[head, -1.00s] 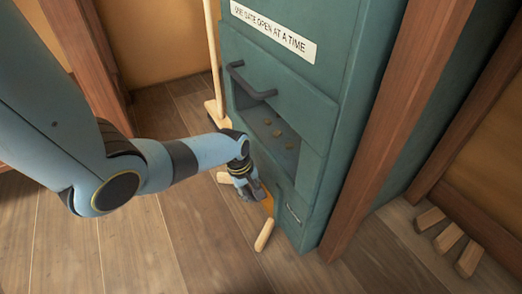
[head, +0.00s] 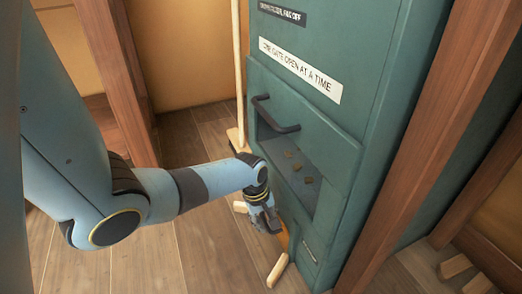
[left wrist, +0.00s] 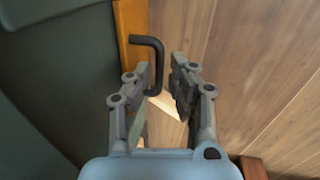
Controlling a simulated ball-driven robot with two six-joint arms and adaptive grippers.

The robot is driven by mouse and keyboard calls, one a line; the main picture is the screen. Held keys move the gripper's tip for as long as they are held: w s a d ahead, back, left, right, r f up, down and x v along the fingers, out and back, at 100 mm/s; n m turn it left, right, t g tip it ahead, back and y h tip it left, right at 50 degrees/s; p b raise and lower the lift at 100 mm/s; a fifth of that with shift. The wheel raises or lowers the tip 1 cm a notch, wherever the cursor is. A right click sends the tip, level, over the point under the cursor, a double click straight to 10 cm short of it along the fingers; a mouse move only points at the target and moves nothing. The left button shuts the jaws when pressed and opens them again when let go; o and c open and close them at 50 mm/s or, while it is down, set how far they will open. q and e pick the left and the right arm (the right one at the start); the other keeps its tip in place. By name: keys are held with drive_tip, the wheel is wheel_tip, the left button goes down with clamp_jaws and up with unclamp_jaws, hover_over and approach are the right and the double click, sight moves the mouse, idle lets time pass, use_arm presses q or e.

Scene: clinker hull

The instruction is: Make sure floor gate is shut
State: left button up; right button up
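The teal cabinet (head: 350,150) carries a label about one gate open at a time. Low on it, an orange panel (head: 283,240), apparently the floor gate, shows beside my left gripper (head: 266,222); how far it stands open I cannot tell. In the left wrist view an orange edge (left wrist: 131,25) bears a dark bent handle (left wrist: 158,60). My left gripper (left wrist: 160,82) is open there, its fingers apart with the handle between or just beyond the tips. No grip on the handle shows. My right gripper is not in view.
Above, a dark handle (head: 275,115) crosses an opening with several brown pieces inside. A broom (head: 238,135) stands left of the cabinet. Wood blocks lie on the floor at the cabinet's foot (head: 277,270) and at right (head: 455,266). A brown post (head: 430,150) borders the cabinet.

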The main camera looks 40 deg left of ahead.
use_arm(q)
wheel_tip(320, 180, up, 9)
drive_tip(key=s, duration=0.1)
drive_tip(key=shift+s+a, duration=0.35)
idle(0.3)
